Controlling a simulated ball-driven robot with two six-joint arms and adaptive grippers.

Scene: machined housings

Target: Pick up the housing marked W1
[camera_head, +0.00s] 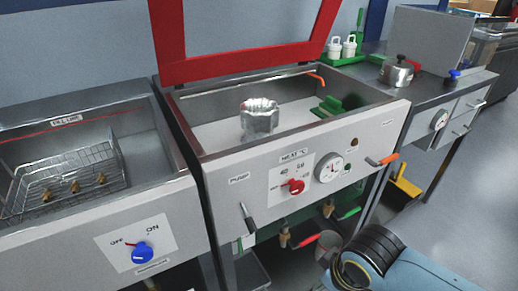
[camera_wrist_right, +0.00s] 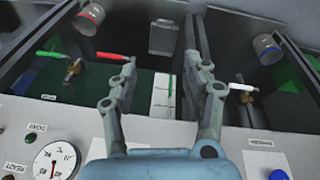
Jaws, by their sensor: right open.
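A silvery machined housing (camera_head: 259,117) with a scalloped top rim stands upright in the middle tank (camera_head: 200,141), under its raised red-framed lid. No W1 mark can be read on it. My right gripper (camera_wrist_right: 163,78) is open and empty in the right wrist view, with its fingers spread over the front panel and the dark space below. The housing is not in that view. In the head view only my blue right arm shows at the bottom right, well below and to the right of the housing. My left gripper is not in view.
A wire basket (camera_head: 68,174) with brass parts sits in the left tank. A green object (camera_head: 343,104) lies at the middle tank's right end. Valve handles, including an orange one (camera_head: 381,160), stick out in front.

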